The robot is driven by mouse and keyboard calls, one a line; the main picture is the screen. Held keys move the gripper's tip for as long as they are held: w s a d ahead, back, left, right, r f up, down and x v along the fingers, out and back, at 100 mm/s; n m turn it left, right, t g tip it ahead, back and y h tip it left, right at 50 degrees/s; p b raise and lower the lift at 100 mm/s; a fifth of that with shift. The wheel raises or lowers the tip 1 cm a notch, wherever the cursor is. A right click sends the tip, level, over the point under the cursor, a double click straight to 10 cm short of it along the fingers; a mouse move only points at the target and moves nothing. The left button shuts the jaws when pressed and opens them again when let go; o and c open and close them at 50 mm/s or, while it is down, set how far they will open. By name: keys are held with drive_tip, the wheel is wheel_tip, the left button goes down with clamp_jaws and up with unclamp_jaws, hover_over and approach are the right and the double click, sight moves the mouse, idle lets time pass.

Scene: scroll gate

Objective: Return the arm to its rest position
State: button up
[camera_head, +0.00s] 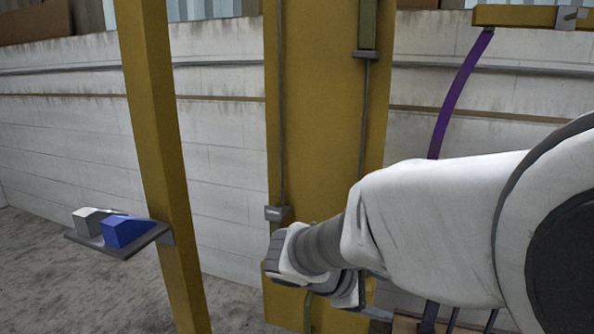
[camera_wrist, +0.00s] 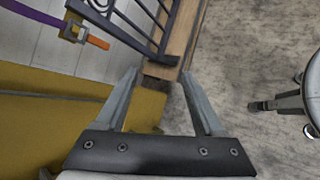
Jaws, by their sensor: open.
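My gripper (camera_wrist: 158,82) is open in the wrist view, with its two grey fingers spread and nothing between them. It points down past the edge of a yellow panel (camera_wrist: 60,125) toward a wooden beam (camera_wrist: 183,35). In the head view my white arm reaches in from the right, its wrist low in front of the yellow panel (camera_head: 318,150). The fingers are mostly hidden there.
Dark gate bars (camera_wrist: 125,30) stand beside the beam. A purple strap (camera_head: 455,95) hangs at the right; its end carries an orange piece (camera_wrist: 97,42). At left, a yellow post (camera_head: 160,130) holds a shelf (camera_head: 88,241) with white and blue blocks (camera_head: 128,230).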

drive_tip(key=s+r+m+y, duration=0.4)
drive_tip(key=s+m+y, duration=0.4)
drive_tip(key=s+m, duration=0.7)
wheel_tip(320, 180, up, 18)
drive_tip(key=t+p, duration=0.1)
drive_tip(key=p, duration=1.7)
drive_tip(key=shift+s+a+r+n+y, duration=0.2)
drive_tip(key=shift+s+n+y, duration=0.1)
drive_tip(key=shift+s+y, duration=0.1)
